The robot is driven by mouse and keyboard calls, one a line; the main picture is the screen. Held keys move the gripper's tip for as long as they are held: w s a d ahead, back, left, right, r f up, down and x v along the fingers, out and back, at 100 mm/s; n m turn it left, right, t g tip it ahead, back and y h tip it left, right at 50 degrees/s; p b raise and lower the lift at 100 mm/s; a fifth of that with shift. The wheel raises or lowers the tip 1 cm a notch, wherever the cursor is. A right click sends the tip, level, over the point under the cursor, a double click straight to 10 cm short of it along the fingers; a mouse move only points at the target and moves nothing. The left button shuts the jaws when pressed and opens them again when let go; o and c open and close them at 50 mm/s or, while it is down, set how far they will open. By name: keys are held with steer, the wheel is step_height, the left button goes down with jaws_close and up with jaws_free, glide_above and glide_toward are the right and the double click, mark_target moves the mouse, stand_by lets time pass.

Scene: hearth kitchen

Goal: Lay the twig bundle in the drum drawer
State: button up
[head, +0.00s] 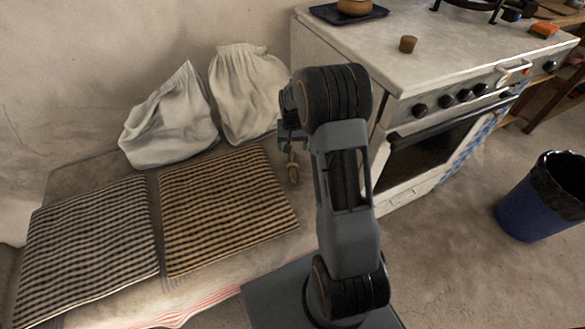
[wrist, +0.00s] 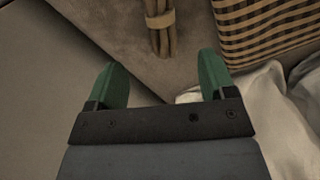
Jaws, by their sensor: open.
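The twig bundle (head: 293,169) lies on the cloth-covered bench, between the tan striped cushion and the stove. In the wrist view the bundle (wrist: 160,24) is brown sticks with a lighter band around them, at the top middle. My gripper (wrist: 162,75) is open with its two green fingers apart. The bundle lies ahead of the gap between them, and nothing is held. In the head view my gripper (head: 291,143) is partly hidden by my arm, just above the bundle. I cannot make out a drum drawer for certain in either view.
The tan striped cushion (head: 225,208) and a grey striped cushion (head: 88,243) lie on the bench. Two pale sacks (head: 172,122) lean on the wall behind. The stove (head: 440,70) stands close to the right of my arm. A blue bin (head: 530,218) stands on the floor at right.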

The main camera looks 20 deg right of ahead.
mark_target(292, 164)
step_height(292, 164, down, 12)
steer(key=b, duration=0.4)
steer(key=shift+s+r, duration=0.1)
steer(key=shift+r, duration=0.1)
steer(key=shift+r, duration=0.1)
steer(key=c, duration=1.1)
